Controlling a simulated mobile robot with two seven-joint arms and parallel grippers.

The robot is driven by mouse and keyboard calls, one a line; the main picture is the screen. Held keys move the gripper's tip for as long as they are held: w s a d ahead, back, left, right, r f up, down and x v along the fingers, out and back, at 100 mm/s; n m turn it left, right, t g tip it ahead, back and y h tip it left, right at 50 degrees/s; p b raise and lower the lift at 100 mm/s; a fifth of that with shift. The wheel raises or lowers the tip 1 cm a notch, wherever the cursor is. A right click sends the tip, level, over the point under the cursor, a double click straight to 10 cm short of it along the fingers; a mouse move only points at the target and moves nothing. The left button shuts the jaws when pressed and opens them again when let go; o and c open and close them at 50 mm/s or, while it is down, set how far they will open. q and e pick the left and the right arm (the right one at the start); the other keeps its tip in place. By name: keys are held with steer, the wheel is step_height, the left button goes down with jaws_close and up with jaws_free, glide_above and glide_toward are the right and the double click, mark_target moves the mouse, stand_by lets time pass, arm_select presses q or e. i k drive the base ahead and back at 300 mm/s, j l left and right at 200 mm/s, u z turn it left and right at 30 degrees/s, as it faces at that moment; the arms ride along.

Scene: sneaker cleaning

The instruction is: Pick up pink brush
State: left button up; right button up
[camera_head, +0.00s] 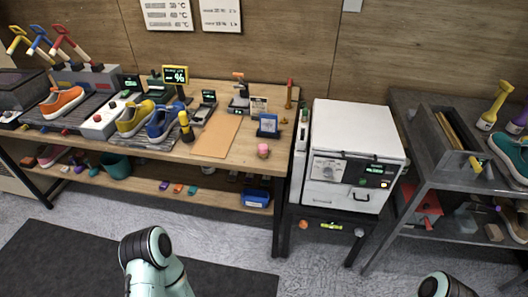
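A small pink object (263,149) stands near the front right edge of the wooden workbench (255,118). It is the pink thing that best fits the pink brush, but it is too small to make out bristles or a handle. Nothing touches it. Neither of my grippers is in view. Only parts of my arms show at the bottom edge, at the left and at the far right, well away from the pink object.
An orange sneaker (62,102), a yellow sneaker (134,117) and a blue sneaker (164,122) sit on the bench. A brown sheet (217,134) lies left of the pink object. A white box-shaped machine (352,130) stands right of the bench. Dark shelving (455,183) is farther right.

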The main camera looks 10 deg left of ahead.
mark_target(262, 150)
steer(key=z, duration=0.55)
steer(key=j+z, duration=0.25)
steer(key=z, duration=0.15)
steer(key=j+z, duration=0.25)
steer(key=z, duration=0.15)
steer(key=j+z, duration=0.35)
steer(key=k+j+z, duration=0.1)
steer(key=j+z, duration=0.15)
steer(key=j, duration=0.25)
steer(key=k+j+z, duration=0.1)
steer(key=j+z, duration=0.15)
steer(key=j, duration=0.2)
